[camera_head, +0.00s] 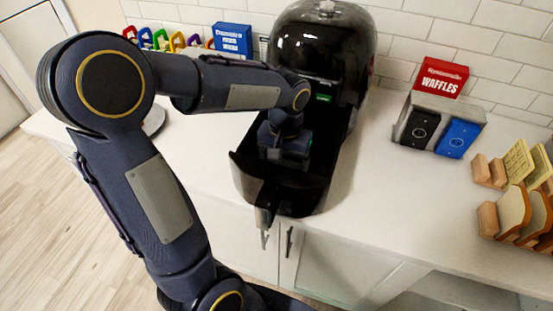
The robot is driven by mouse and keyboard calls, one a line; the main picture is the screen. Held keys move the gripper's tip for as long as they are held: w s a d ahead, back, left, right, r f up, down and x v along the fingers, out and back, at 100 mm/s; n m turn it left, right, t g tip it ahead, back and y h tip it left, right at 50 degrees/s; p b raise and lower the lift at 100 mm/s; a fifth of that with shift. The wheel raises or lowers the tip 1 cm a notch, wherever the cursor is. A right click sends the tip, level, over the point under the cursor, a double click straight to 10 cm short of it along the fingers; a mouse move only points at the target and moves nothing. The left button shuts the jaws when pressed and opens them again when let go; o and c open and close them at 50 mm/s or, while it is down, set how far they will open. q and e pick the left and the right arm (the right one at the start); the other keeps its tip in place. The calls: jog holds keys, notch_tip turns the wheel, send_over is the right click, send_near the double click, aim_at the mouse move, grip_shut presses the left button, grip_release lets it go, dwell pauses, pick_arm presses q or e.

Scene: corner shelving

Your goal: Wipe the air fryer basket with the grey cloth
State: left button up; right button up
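The black air fryer (320,45) stands at the back of the white counter, against the tiled wall. Its basket (292,196) is pulled out toward me, with the handle (266,208) at the front. My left arm reaches over from the left, and my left gripper (284,158) points down inside the basket. Its fingertips are hidden low in the dark basket, so I cannot tell if they are open or shut. I cannot make out the grey cloth; it may be hidden under the gripper. My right gripper is out of view.
Right of the fryer stands a grey holder (441,112) with black and blue packs, a red waffles box (440,78) behind it. Bread slices in wooden racks (515,218) stand far right. A blue box (232,38) and colourful handles are behind my arm. Counter right of the basket is clear.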

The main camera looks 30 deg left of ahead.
pick_arm(q)
jog(key=shift+d+f, duration=0.2)
jog(key=shift+d, duration=0.4)
jog(key=shift+w+d+r+p, duration=0.1)
jog(key=shift+r+p, duration=0.45)
jog(key=shift+r, duration=0.1)
notch_tip(320, 180, up, 10)
jog(key=p, duration=0.8)
jog(key=shift+a, duration=0.2)
